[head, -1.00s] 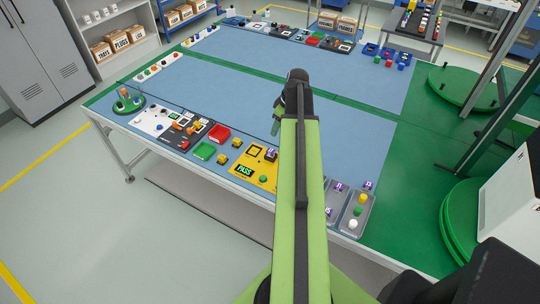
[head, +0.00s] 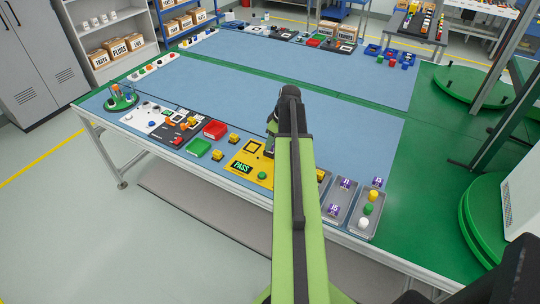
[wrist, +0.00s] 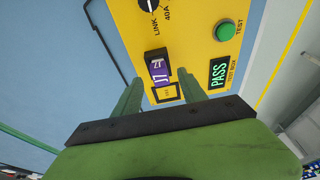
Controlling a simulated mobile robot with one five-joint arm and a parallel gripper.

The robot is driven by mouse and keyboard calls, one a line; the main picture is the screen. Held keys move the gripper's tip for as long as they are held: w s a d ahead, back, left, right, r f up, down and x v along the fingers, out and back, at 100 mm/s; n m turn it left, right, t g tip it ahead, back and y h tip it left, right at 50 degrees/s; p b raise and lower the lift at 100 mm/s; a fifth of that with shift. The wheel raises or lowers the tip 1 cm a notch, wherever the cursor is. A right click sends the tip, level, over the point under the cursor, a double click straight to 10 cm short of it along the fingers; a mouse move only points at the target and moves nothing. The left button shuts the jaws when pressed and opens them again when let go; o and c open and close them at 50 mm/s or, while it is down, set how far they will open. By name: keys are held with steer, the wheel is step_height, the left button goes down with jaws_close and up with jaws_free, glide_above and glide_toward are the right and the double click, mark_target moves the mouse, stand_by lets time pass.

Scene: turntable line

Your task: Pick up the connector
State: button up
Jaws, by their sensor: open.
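In the wrist view a small connector (wrist: 160,70) with a purple label and a dark and white end sits on the yellow test box (wrist: 200,18). The label is hard to read at this angle. My gripper (wrist: 163,82) is open, with its green fingers to the left and right of the near end of the connector and nothing held. I cannot tell its height above the box. In the head view my gripper (head: 270,143) is over the far right part of the yellow test box (head: 236,181), and my arm hides the connector there.
A green button (wrist: 226,31) and a PASS display (wrist: 219,71) are on the box. Grey trays (head: 362,228) at right hold coloured parts and other purple-labelled pieces.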

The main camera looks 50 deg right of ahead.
mark_target(273, 147)
steer(key=shift+b+x, duration=0.35)
steer(key=shift+x, duration=0.65)
steer(key=shift+r, duration=0.15)
jaws_close()
steer(key=shift+r, duration=0.1)
steer(key=p+v, duration=0.5)
steer(key=shift+a+r+p, duration=0.2)
steer(key=shift+p, duration=0.2)
steer(key=s+d+r+p, duration=0.1)
steer(key=s+r+p, duration=0.4)
steer(key=s, duration=0.5)
steer(key=shift+s+r, duration=0.2)
steer(key=shift+r, duration=0.1)
